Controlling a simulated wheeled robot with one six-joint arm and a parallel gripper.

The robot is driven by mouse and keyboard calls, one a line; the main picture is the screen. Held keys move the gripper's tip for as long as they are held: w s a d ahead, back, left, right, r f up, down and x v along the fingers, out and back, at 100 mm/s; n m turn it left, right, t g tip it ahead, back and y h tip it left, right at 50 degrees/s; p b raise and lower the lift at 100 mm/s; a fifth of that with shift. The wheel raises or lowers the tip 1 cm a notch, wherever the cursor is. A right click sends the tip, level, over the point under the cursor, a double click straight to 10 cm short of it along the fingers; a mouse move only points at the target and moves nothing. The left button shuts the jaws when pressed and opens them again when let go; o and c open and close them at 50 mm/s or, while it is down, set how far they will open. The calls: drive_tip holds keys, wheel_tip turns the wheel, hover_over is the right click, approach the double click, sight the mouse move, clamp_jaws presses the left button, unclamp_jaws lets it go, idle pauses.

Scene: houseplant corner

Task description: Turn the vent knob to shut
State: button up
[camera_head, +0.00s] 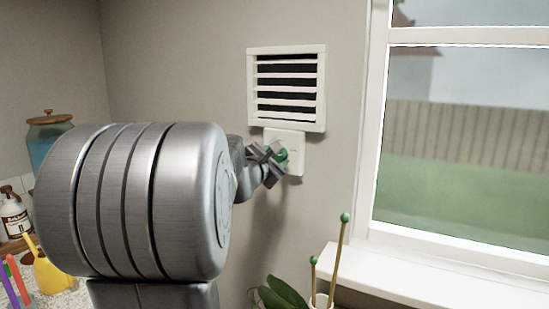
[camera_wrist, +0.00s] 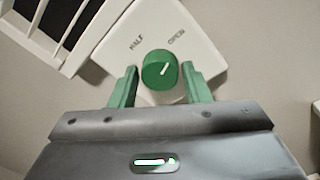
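The green vent knob (camera_wrist: 160,69) sits on a white plate (camera_wrist: 196,50) marked HALF and OPEN. Its white line points up and right, towards OPEN; no shut mark is visible. My gripper (camera_wrist: 160,78) is open, with one green finger on each side of the knob and a narrow gap on both sides. How deep the fingertips reach along the knob is hard to tell. In the head view the knob (camera_head: 283,155) is partly hidden behind my gripper. The white vent (camera_head: 287,89) above shows dark gaps between its slats.
The window frame (camera_head: 372,120) and sill (camera_head: 430,284) lie to the right. Green-tipped sticks (camera_head: 337,260) and a leafy plant (camera_head: 283,293) stand below the plate. A jar, a bottle and a yellow can (camera_head: 52,275) are at the left.

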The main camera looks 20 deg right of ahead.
drive_tip(key=c, duration=0.6)
drive_tip(key=shift+o, duration=0.2)
drive_tip(key=shift+n, duration=0.4)
drive_tip(key=n+g+p, duration=0.1)
drive_tip(key=n+p, duration=0.6)
drive_tip(key=n, duration=0.6)
drive_tip(key=n+p, duration=0.7)
drive_tip(key=n, duration=0.6)
drive_tip(key=shift+w+a+g+h, duration=0.2)
drive_tip(key=shift+g+h, duration=0.2)
